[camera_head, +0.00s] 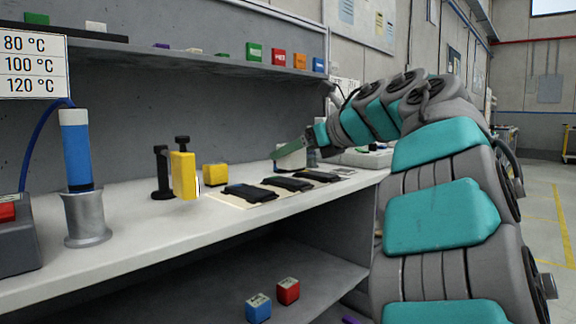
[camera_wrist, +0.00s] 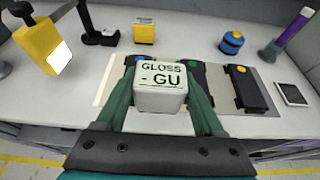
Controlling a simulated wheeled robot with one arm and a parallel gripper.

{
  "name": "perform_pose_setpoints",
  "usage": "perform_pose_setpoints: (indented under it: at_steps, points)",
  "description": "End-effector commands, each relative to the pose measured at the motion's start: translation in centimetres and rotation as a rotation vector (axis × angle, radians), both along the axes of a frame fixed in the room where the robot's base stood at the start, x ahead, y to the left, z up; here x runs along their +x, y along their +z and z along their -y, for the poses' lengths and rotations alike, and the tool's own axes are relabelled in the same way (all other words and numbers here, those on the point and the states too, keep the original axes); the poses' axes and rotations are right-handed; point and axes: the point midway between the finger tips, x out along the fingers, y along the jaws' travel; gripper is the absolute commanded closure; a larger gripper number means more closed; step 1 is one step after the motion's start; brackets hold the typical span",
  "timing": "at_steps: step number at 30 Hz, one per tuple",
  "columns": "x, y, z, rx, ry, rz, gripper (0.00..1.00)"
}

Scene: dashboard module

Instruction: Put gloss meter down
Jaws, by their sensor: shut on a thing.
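The gloss meter (camera_wrist: 161,98) is a white block labelled "GLOSS - GU". In the wrist view it sits between the two green fingers of my gripper (camera_wrist: 160,78), which is shut on it. In the head view my gripper (camera_head: 291,147) reaches in from the right over the far end of the bench, with the white gloss meter (camera_head: 292,160) at its fingers. Whether the meter's underside touches the bench is hidden. In the wrist view dark pads lie behind and beside it, one with a yellow dot (camera_wrist: 250,90).
The white bench (camera_head: 120,240) holds a row of black pads (camera_head: 250,192), a yellow block (camera_head: 215,174), a yellow device on a black stand (camera_head: 183,175) and a blue cylinder in a grey holder (camera_head: 76,150). Bare bench shows left of the pads. A shelf runs above.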

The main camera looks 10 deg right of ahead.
Motion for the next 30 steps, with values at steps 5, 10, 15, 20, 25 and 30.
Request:
perform_pose_setpoints:
  at_steps: [5,10,15,20,25,30]
  points:
    - [2.9,-0.1,0.4,0.002,0.003,0.002,0.95]
    - [5.2,-0.3,0.7,0.0,0.004,0.001,0.95]
    - [7.5,-0.4,1.1,0.001,0.002,0.002,0.95]
    - [9.4,-0.6,1.3,0.003,0.003,0.002,0.95]
    - [10.8,-0.8,1.5,0.001,0.003,0.001,0.95]
    - [11.4,-1.0,1.6,0.0,0.0,0.002,0.95]
